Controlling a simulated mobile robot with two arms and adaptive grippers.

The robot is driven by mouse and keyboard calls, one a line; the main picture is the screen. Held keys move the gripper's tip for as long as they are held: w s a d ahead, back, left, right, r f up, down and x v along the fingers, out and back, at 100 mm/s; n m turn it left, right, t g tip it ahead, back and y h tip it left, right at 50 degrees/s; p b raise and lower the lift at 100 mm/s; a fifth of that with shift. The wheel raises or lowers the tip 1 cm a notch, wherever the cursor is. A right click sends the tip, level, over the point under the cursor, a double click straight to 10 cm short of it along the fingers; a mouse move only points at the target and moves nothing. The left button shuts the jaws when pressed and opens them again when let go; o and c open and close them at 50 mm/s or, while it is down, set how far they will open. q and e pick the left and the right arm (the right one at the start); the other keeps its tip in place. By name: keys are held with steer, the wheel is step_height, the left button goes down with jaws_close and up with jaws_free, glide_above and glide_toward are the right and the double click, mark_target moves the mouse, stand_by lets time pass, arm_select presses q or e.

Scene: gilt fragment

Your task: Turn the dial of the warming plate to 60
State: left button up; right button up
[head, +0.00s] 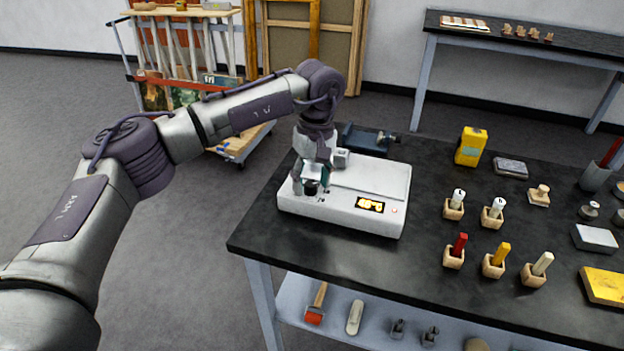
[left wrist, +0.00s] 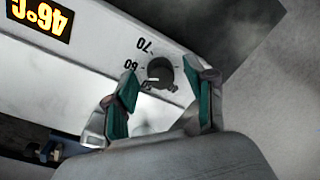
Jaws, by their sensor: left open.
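The warming plate (head: 345,192) is a white box near the table's left corner. Its front has a lit yellow display (head: 370,205), which reads 46°C upside down in the left wrist view (left wrist: 40,15). The black dial (left wrist: 160,74) has a pale mark, with 60 and 70 printed beside it; a further number is partly hidden. My left gripper (head: 311,184) points down at the dial. Its green-padded fingers are open, one on either side of the dial; whether they touch it I cannot tell. My right gripper is in neither view.
The black table (head: 420,260) holds a yellow box (head: 471,146), several wooden blocks with coloured sticks (head: 494,262) and a yellow slab (head: 604,286) to the right. A blue-grey clamp-like tool (head: 365,138) stands behind the plate. The table is bare just right of the plate.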

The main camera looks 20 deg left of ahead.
mark_target(315, 182)
arm_select(q)
step_height(315, 182, up, 12)
steer(key=shift+w+d, duration=0.3)
steer(key=shift+f, duration=0.1)
